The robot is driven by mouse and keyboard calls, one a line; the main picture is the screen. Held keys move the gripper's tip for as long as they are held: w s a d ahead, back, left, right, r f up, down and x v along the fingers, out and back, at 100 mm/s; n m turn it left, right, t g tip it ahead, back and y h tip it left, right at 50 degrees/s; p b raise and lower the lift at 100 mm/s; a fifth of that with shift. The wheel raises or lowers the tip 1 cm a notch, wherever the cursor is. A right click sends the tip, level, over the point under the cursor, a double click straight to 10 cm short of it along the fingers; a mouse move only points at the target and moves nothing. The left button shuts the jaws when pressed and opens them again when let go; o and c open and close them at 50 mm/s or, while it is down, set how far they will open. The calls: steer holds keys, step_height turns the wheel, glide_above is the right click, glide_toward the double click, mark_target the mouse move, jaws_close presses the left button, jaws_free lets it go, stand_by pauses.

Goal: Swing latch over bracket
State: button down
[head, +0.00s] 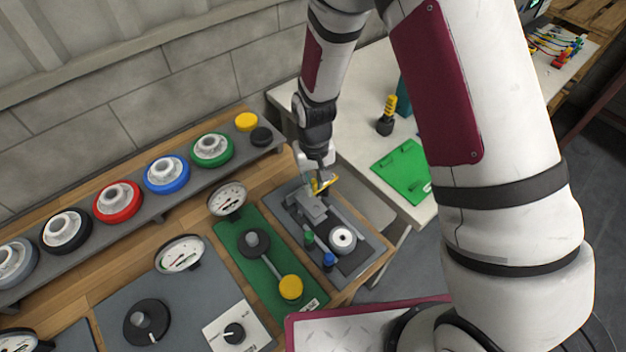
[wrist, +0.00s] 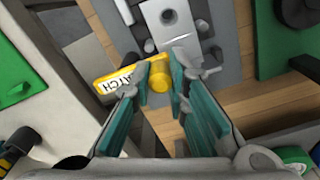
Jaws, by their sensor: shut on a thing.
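A yellow latch (wrist: 122,85) with a white label reading partly "ATCH" shows in the wrist view. Its round yellow knob (wrist: 159,76) sits between the teal-padded fingers of my gripper (wrist: 158,88), which is shut on it. In the head view the yellow latch (head: 324,184) shows under my gripper (head: 318,166), at the far end of a grey panel. A grey metal block (head: 310,205) stands on that panel right beside the latch; it also shows ahead of the fingers in the wrist view (wrist: 168,18). I cannot tell which part is the bracket.
A green panel (head: 254,262) with a lever lies to the left. A white table (head: 356,120) with a green board (head: 404,171) is behind right.

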stand_by(0.4)
steer(key=c, duration=1.6)
jaws_free()
steer(key=shift+o, duration=0.2)
steer(key=shift+r, duration=0.1)
step_height(320, 180, up, 12)
